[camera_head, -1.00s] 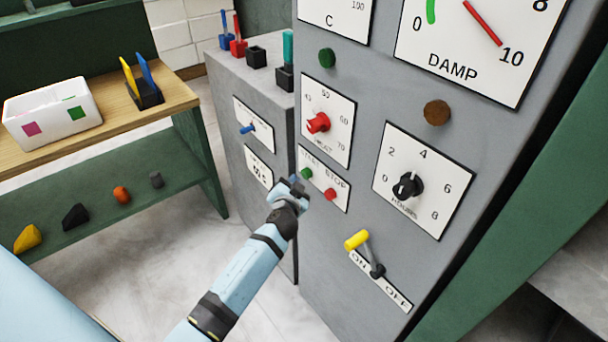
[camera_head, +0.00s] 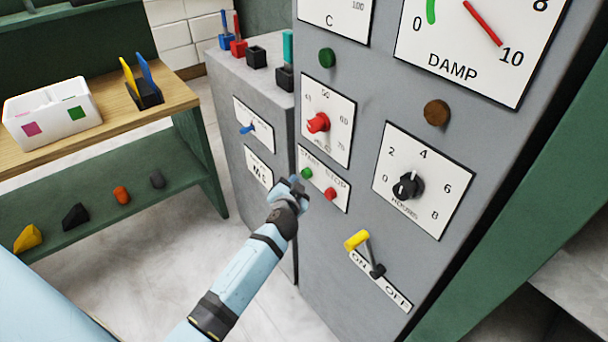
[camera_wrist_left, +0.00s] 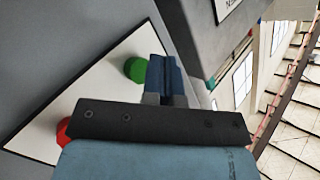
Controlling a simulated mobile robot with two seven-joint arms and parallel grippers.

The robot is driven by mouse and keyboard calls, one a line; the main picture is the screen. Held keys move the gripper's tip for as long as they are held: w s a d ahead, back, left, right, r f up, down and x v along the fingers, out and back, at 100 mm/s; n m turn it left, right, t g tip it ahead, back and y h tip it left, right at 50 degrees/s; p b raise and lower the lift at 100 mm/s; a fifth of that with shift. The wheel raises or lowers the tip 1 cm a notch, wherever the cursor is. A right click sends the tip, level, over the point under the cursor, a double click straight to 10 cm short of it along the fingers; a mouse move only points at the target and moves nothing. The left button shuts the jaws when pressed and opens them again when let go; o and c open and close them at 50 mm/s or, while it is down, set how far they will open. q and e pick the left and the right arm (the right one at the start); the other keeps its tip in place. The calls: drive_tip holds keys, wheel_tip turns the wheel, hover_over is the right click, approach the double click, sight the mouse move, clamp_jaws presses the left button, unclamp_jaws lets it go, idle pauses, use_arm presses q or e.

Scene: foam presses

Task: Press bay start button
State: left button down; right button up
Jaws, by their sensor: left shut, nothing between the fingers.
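The green start button (camera_head: 307,173) sits on the left half of the white START/STOP plate (camera_head: 318,189) on the grey cabinet front. The red stop button (camera_head: 330,194) is on its right. My left gripper (camera_head: 297,182) is shut and empty, just in front of the plate and below the green button. In the left wrist view the shut blue fingers (camera_wrist_left: 161,78) are right beside the green button (camera_wrist_left: 136,69), and the red button (camera_wrist_left: 63,131) is partly hidden by the gripper body. I cannot tell whether the fingertips touch the panel. My right gripper is not in view.
The cabinet also bears a red knob (camera_head: 318,122), a black knob (camera_head: 408,185) and a yellow-tipped lever (camera_head: 357,240) below right of my gripper. A lower grey cabinet (camera_head: 263,90) stands to the left. A workbench (camera_head: 100,140) with a white box (camera_head: 52,113) is farther left.

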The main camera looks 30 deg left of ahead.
use_arm(q)
drive_tip(key=shift+w, duration=0.1)
drive_tip(key=shift+w+d, duration=0.2)
drive_tip(key=shift+w, duration=0.15)
drive_tip(key=shift+w+d+b, duration=0.2)
drive_tip(key=shift+w+b, duration=0.25)
drive_tip(key=shift+b, duration=0.05)
idle(0.8)
idle(0.3)
drive_tip(key=shift+s+a, duration=0.35)
drive_tip(key=shift+s, duration=0.55)
drive_tip(key=shift+s+a+p, duration=0.15)
drive_tip(key=shift+s+a, duration=0.15)
drive_tip(key=shift+s, duration=0.45)
drive_tip(key=shift+s+a+p, duration=0.2)
drive_tip(key=shift+s+a, duration=0.15)
drive_tip(key=shift+s, duration=0.45)
drive_tip(key=shift+s+a+p, duration=0.15)
drive_tip(key=shift+s+a, duration=0.15)
drive_tip(key=shift+s, duration=0.45)
